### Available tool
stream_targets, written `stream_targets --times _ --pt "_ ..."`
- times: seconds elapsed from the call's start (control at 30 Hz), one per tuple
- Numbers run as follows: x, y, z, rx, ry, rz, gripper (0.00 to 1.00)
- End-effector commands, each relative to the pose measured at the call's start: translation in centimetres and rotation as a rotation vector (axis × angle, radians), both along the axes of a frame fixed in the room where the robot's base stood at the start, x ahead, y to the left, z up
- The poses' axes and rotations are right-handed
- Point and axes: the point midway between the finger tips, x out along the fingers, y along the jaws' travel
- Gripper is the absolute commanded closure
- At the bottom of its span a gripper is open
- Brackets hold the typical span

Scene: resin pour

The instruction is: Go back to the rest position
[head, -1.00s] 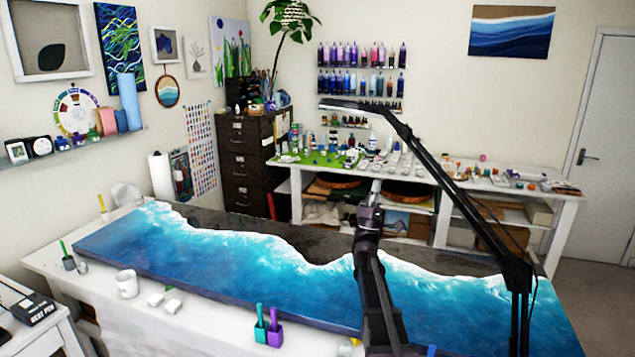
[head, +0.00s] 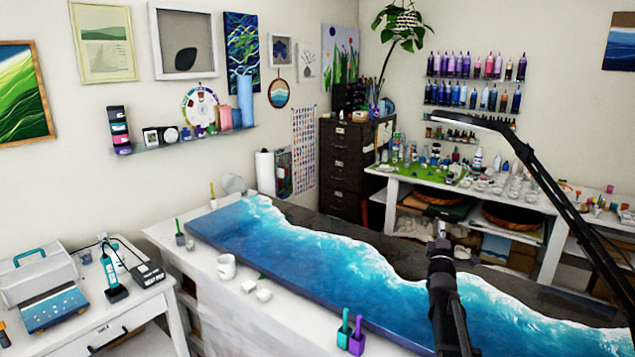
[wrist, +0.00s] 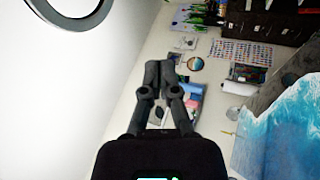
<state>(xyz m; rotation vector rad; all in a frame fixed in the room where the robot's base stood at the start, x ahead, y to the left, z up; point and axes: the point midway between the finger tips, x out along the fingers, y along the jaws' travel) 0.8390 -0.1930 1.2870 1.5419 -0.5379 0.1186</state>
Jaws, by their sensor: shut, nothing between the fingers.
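My gripper (wrist: 160,70) shows in the wrist view with its dark fingers together and nothing between them. In the head view my gripper (head: 441,232) is at the end of my raised dark arm, in front of the blue ocean resin panel (head: 330,262). The panel lies on the white work table (head: 215,290), and the wrist view shows part of it at the right edge (wrist: 285,130). Whether the gripper is directly above the panel or nearer to me cannot be told, but it appears apart from it.
A black lamp arm (head: 560,195) crosses the right side. A side table (head: 120,315) stands at lower left.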

Motion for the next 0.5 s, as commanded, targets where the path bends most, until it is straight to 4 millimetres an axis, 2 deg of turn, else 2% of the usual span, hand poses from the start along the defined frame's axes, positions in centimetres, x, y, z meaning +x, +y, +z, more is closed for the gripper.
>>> stream_targets --times 0.27,0.5 --pt "-0.6 4.3 -6.2 0.32 0.275 0.15 1.0" --pt "-2.8 8.1 -11.7 0.607 0.514 0.191 1.0"
